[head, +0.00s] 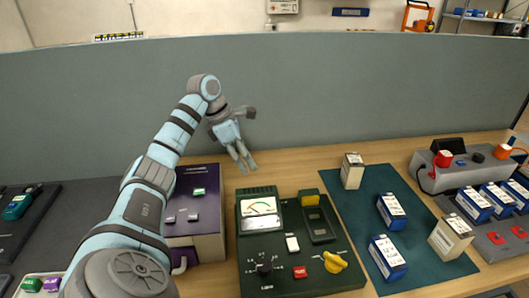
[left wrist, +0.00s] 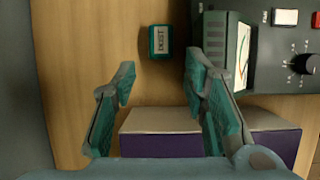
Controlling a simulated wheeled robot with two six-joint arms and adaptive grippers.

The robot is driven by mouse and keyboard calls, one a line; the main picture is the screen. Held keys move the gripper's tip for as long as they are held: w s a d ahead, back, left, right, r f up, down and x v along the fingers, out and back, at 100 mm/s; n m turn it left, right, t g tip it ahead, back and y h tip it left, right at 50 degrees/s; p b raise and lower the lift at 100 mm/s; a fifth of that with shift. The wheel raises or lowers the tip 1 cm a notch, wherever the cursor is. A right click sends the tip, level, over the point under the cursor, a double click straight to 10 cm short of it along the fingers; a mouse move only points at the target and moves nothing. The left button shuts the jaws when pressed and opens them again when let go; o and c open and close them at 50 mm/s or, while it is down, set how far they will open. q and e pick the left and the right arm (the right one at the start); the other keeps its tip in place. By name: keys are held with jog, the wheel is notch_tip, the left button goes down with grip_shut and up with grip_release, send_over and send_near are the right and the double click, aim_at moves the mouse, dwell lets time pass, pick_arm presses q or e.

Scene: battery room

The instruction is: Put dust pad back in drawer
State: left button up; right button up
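The dust pad, a small teal block (left wrist: 161,42) labelled DUST, lies on the wooden table in the left wrist view, beside the tester. My left gripper (left wrist: 160,75) is open and empty, its two fingers apart, with the pad beyond the fingertips. In the head view the left gripper (head: 245,167) points down at the table behind the tester; I cannot make out the pad there. The purple drawer box (head: 211,243) stands left of the tester, with a pale handle (head: 180,266) low at its front. My arm hides part of it, so I cannot tell how the drawer stands. My right gripper is not in view.
The dark green tester (head: 305,277) with dial and knobs is right of the box. Small blocks (head: 198,191) sit on the box top. A green mat (head: 358,216) holds several batteries, with a grey device (head: 447,175) further right. A grey partition (head: 340,105) stands behind.

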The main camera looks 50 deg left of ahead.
pick_arm(q)
jog(key=x, duration=1.2)
jog(key=shift+s+d+f+b, duration=0.1)
jog(key=shift+f+b, duration=0.2)
jog(key=shift+f, duration=0.25)
jog(key=c, duration=0.8)
jog(key=shift+c, duration=0.6)
jog(key=shift+r, duration=0.2)
notch_tip(320, 180, up, 20)
jog(key=p, duration=0.6)
